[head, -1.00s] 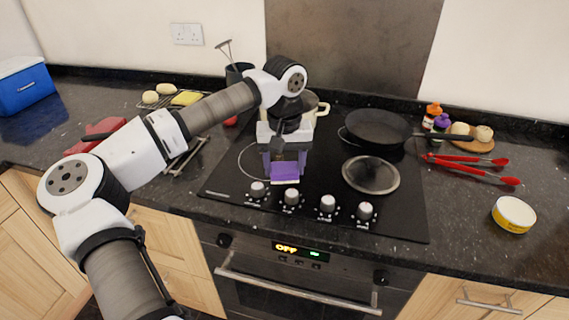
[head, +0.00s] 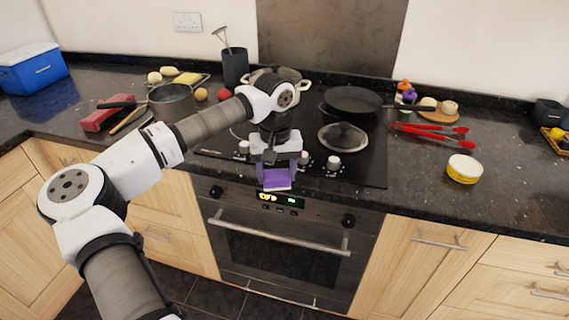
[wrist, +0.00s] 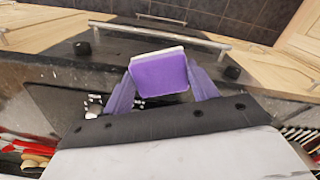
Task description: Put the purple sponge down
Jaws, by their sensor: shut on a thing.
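The purple sponge (head: 274,177) has a pale layer along one side. In the head view it hangs in front of the hob's front edge, level with the top of the oven front. My gripper (head: 277,165) is shut on it, one finger on each side. In the wrist view the sponge (wrist: 160,72) sits between the two purple fingers of my gripper (wrist: 163,88). The oven front and floor lie beyond it there.
The hob (head: 368,170) carries a black frying pan (head: 352,101), a lid (head: 343,137) and a pot behind my wrist. Red tongs (head: 432,129) and a yellow tin (head: 464,169) lie right. A saucepan (head: 172,102) stands left. Bare dark worktop (head: 420,185) lies right of the hob.

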